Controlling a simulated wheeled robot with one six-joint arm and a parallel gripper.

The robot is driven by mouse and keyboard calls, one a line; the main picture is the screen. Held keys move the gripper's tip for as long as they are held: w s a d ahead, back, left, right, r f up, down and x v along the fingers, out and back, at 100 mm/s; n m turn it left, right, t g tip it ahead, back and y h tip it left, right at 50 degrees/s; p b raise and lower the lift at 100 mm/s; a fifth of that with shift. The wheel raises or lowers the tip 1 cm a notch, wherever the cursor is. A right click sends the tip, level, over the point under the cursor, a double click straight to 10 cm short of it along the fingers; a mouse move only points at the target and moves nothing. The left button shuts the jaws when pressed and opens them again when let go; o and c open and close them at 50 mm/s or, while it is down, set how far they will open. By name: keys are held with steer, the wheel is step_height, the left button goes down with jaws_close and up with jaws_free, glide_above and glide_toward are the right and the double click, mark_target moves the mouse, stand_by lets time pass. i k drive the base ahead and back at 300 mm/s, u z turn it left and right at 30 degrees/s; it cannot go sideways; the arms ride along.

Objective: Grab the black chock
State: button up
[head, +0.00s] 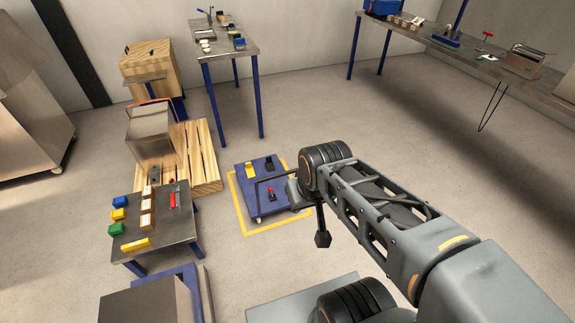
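The black chock (269,162) appears as a small dark block at the back right of a low blue cart (246,195) in the head view. A yellow block (249,170) lies to its left, and a small red-topped lever (271,192) stands in front of it. My arm reaches in from the lower right and bends to the right of the cart. A dark part of my arm (322,238) hangs below the bend. I cannot make out my gripper's fingers or whether they are open. The chock appears clear of my arm.
A yellow floor outline (256,234) surrounds the cart. At left, a small table (182,226) holds colored blocks, with a wooden pallet (207,160) behind it. A tall bench (230,47) stands behind the cart, a long bench (440,55) at right. Open floor lies between the benches.

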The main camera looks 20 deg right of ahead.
mark_target(268, 164)
steer(key=z, duration=1.15)
steer(key=i, duration=3.85)
steer(key=u, duration=4.35)
